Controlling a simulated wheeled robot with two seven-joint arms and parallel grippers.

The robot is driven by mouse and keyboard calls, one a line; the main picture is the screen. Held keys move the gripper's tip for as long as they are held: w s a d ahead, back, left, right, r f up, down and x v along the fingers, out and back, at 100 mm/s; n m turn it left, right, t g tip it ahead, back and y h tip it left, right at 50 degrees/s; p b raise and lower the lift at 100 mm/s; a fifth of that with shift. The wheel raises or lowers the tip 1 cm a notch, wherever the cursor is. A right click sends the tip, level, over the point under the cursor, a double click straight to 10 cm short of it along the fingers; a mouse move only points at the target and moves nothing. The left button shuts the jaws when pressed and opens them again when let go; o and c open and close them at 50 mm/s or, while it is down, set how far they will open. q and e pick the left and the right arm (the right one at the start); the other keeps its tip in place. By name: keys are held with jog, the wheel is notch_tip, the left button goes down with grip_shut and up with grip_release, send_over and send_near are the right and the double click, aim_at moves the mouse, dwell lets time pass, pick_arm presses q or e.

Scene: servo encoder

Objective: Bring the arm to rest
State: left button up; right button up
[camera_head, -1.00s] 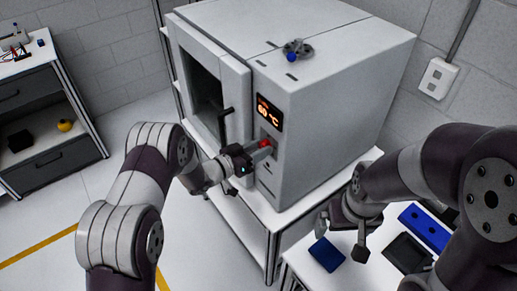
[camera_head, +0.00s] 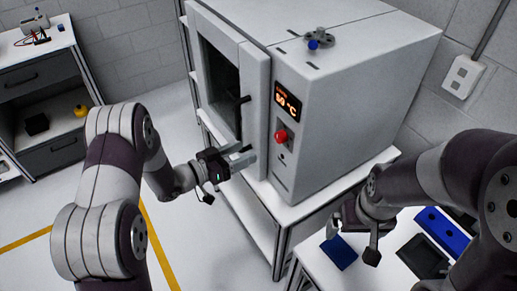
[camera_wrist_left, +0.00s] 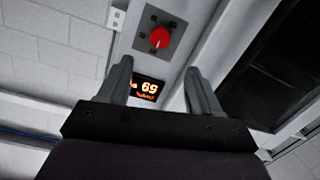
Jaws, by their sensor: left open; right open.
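My left gripper (camera_head: 243,157) is open and empty, in front of the oven's front face and left of the red knob (camera_head: 281,136). In the left wrist view, its two fingers (camera_wrist_left: 158,85) stand apart with nothing between them, and the red knob (camera_wrist_left: 159,38) and lit display (camera_wrist_left: 146,87) lie beyond. My right gripper (camera_head: 352,232) hangs over the white table at the lower right, open. Its fingers are partly hidden by its own wrist.
The large grey oven (camera_head: 350,80) stands on a white stand (camera_head: 290,212), its door handle (camera_head: 243,100) close to my left gripper. A blue piece (camera_head: 339,252), a blue block (camera_head: 441,229) and a dark tray (camera_head: 421,258) lie under my right arm. Floor at left is clear.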

pick_arm(q)
jog(key=shift+s+a, duration=0.45)
jog(key=shift+a, duration=0.05)
